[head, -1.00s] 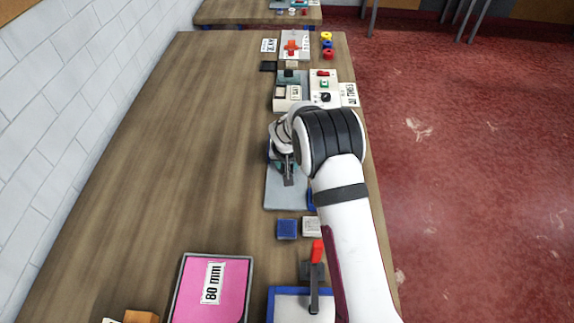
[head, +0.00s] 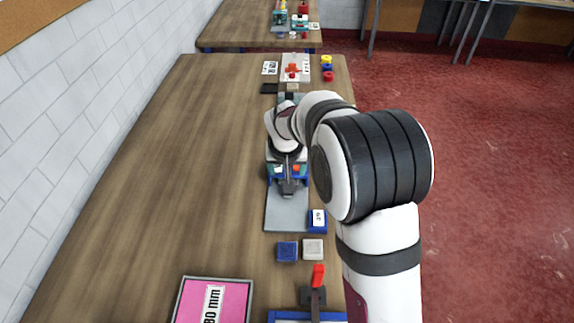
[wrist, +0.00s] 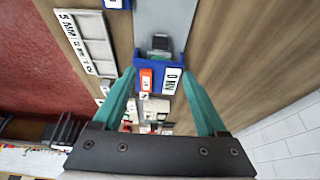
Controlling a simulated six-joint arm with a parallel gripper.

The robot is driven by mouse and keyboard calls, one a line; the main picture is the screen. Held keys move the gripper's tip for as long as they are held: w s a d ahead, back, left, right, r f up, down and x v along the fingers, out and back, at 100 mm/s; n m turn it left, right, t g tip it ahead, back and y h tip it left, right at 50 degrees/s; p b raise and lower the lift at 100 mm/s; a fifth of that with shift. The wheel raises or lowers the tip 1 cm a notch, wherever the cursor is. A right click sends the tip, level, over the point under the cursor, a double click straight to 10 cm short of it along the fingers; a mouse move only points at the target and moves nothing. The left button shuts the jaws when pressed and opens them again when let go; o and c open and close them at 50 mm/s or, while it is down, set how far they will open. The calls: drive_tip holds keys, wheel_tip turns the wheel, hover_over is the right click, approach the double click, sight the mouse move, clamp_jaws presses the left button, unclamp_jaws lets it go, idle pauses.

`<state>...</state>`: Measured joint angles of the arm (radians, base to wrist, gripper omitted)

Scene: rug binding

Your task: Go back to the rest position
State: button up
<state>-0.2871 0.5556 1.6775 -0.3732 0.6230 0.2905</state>
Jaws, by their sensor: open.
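My gripper (wrist: 158,74) is open, its two teal fingers spread wide with nothing held between them in the wrist view. In the head view it (head: 287,168) hangs over the far end of a grey plate, partly hidden by my own wrist. A blue box (wrist: 140,70) with an orange-red switch and an "ON" label shows between the fingertips in the wrist view. Whether the fingers touch it cannot be told. A dark block (wrist: 160,44) stands on the grey plate just beyond the box.
The grey plate (head: 287,212) lies along the bench's right side. Near it are a blue labelled block (head: 317,220), a blue square (head: 287,251) and a grey square (head: 312,249). The wooden bench (head: 170,170) is clear on the left.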

drive_tip(key=shift+v, duration=1.25)
drive_tip(key=s+d+r+m+g, duration=0.1)
drive_tip(key=s+d+r+m, duration=0.2)
drive_tip(key=s, duration=0.6)
drive_tip(key=s+d+r+g, duration=0.25)
drive_tip(key=s+d, duration=0.25)
drive_tip(key=s, duration=0.3)
drive_tip(key=s+m+g+y, duration=0.1)
drive_tip(key=s+m, duration=0.1)
drive_tip(key=s, duration=1.6)
drive_tip(key=shift+s+d+f+m+y, duration=0.2)
drive_tip(key=shift+d+m+y, duration=0.1)
drive_tip(key=shift+y, duration=0.1)
